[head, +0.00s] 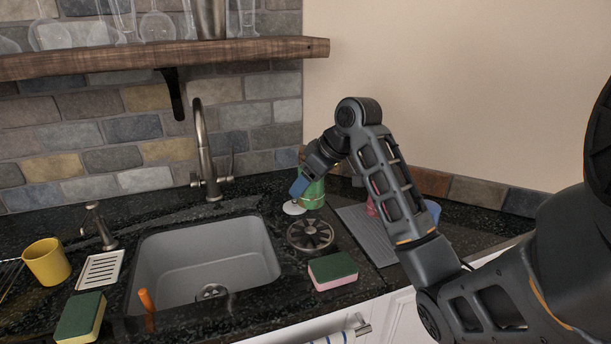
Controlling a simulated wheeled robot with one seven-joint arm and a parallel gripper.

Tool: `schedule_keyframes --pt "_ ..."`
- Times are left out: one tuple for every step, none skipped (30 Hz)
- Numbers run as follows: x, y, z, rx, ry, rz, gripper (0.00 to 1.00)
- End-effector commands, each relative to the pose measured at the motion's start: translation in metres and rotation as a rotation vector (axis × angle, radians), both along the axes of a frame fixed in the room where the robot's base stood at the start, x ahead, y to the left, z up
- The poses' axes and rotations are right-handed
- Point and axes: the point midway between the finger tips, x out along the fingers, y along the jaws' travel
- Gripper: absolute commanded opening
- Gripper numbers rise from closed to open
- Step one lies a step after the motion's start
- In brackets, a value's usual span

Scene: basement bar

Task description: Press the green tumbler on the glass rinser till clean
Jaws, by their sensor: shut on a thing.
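The green tumbler (314,196) is just behind the glass rinser, near the wall. It is partly hidden by my gripper (299,190), which reaches down from the upper right and is shut on it. I cannot tell whether the tumbler's base touches the counter or which end is up. The glass rinser (310,235) is a round dark fitting with metal spokes, set in the counter right of the sink. Nothing is on the rinser; the tumbler is apart from it.
The sink (160,262) with a curved faucet (204,150) lies to the left. A white round thing (293,208) is below my gripper. A green-and-pink sponge (333,271) is in front of the rinser. A grey drying mat (366,236) with a reddish thing lies right, partly behind my arm.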

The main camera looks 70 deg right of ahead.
Motion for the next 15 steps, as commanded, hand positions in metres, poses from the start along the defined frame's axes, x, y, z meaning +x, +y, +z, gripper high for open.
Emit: schedule_keyframes --pt "0.0 0.0 -0.002 0.0 -0.001 -0.001 0.37" --pt "0.0 0.0 -0.003 0.0 -0.001 -0.001 0.37" --pt "0.0 0.0 -0.005 0.0 -0.001 -0.001 0.37" --pt "0.0 0.0 -0.006 -0.001 -0.001 -0.001 0.37" --pt "0.0 0.0 -0.008 -0.001 -0.001 -0.001 0.37" --pt "0.0 0.0 -0.011 -0.001 -0.001 -0.001 0.37" --pt "0.0 0.0 -0.013 -0.001 -0.001 -0.001 0.37" --pt "0.0 0.0 -0.016 -0.002 -0.001 0.0 0.37" --pt "0.0 0.0 -0.02 -0.001 0.0 0.001 0.37" --pt "0.0 0.0 -0.023 -0.001 0.0 0.001 0.37" --pt "0.0 0.0 -0.026 -0.001 0.0 0.001 0.37" --pt "0.0 0.0 -0.03 -0.001 0.0 -0.001 0.37" --pt "0.0 0.0 -0.033 -0.001 0.0 -0.001 0.37" --pt "-0.001 0.0 -0.037 -0.001 0.0 -0.001 0.37" --pt "0.0 0.0 -0.041 -0.001 0.001 -0.001 0.37"
